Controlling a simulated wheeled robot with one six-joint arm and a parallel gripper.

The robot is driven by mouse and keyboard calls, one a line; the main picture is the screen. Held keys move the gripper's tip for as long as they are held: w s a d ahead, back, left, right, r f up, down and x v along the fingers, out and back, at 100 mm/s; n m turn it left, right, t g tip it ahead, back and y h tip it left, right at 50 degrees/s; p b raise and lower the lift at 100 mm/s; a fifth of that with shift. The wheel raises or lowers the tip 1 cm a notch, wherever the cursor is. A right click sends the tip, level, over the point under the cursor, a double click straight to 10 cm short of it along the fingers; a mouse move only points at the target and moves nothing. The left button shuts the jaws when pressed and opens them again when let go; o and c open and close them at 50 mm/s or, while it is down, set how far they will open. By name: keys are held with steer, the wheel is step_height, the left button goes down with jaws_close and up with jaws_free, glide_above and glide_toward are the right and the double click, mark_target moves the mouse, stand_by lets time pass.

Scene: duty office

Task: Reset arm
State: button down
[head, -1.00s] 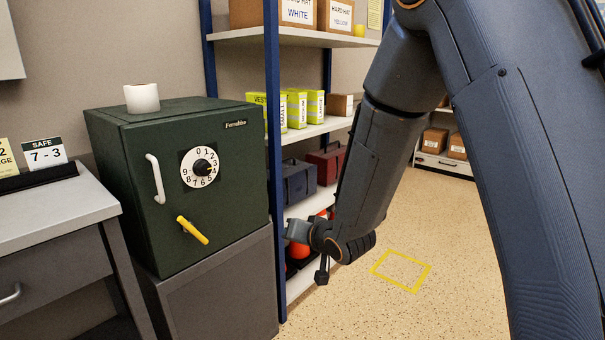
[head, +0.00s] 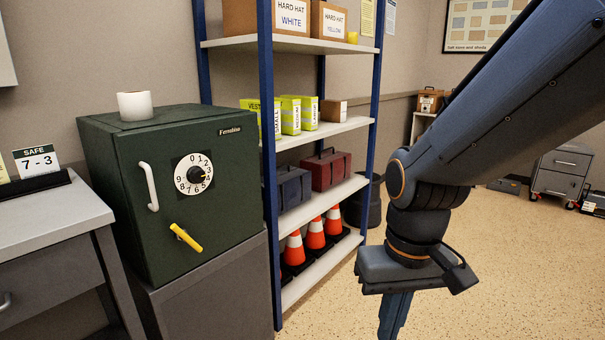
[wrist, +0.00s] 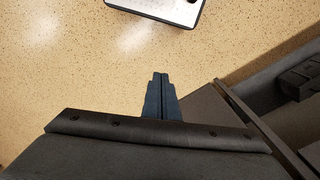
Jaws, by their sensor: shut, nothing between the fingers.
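My gripper (head: 395,318) hangs pointing down at the lower right of the head view, over the speckled floor and to the right of the shelf rack. Its fingers are shut with nothing between them. The fingertips run to the bottom edge of the head view. In the wrist view the closed fingers (wrist: 160,83) show at the middle against bare floor. My arm comes in from the upper right and bends at the wrist above the gripper.
A green safe (head: 187,190) with a dial and yellow handle stands left, a white roll (head: 135,106) on top. The blue-post shelf rack (head: 265,130) holds boxes, toolboxes and orange cones (head: 315,233). A grey drawer cabinet (head: 561,172) stands far right. Floor between is open.

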steer(key=s+d+r+m+p, duration=0.1)
steer(key=d+r+p, duration=0.4)
steer(key=p, duration=0.8)
steer(key=shift+s+d+r+h, duration=0.3)
steer(key=shift+d+r, duration=0.1)
steer(key=shift+r, duration=0.45)
